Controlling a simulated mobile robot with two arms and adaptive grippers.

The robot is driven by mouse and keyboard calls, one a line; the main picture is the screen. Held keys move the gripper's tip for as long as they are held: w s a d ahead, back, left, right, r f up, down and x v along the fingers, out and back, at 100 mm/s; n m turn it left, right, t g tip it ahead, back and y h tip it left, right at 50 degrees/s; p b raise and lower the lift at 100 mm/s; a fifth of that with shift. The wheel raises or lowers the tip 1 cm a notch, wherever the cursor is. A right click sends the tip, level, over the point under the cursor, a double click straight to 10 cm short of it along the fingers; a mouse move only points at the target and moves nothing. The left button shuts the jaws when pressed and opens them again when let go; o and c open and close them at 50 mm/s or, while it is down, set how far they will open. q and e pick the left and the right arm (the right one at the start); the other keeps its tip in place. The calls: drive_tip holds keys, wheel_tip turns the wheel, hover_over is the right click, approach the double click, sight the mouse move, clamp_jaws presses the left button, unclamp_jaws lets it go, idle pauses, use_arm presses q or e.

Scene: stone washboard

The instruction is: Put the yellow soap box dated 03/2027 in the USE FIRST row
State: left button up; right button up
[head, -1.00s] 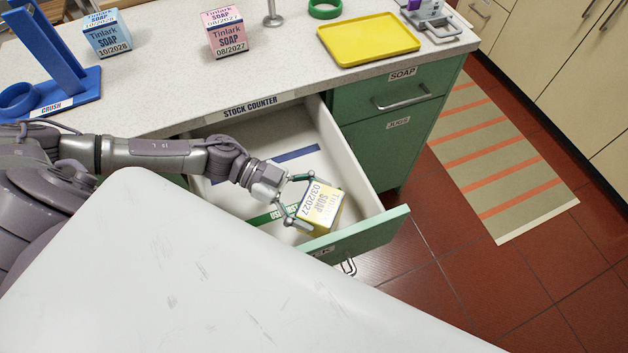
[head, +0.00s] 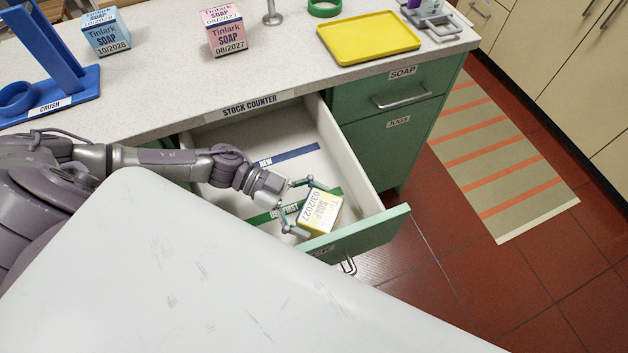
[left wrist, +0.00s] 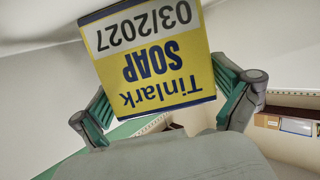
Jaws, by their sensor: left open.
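The yellow soap box (head: 321,211) marked 03/2027 is in the open drawer, near its front right. It is beside the green USE FIRST strip (head: 262,217), which is partly hidden by my gripper and the box. My left gripper (head: 304,207) is open, with its fingers around the near end of the box. In the left wrist view the box (left wrist: 150,60) shows its label upside down between the spread fingers (left wrist: 168,105), with a gap at the right finger. My right gripper is not in view.
The drawer also has a blue NEW strip (head: 290,155). On the counter stand a blue soap box (head: 107,35), a pink soap box (head: 225,33), a yellow tray (head: 369,38) and a blue stand (head: 50,75). A white surface (head: 200,270) fills the foreground.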

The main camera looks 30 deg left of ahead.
use_arm(q)
drive_tip(key=shift+a+r, duration=0.1)
drive_tip(key=shift+r, duration=0.1)
drive_tip(key=b+v, duration=0.1)
drive_tip(key=v, duration=0.5)
drive_tip(key=shift+a, duration=0.2)
drive_tip(key=shift+a+r, duration=0.2)
drive_tip(key=shift+a, duration=0.25)
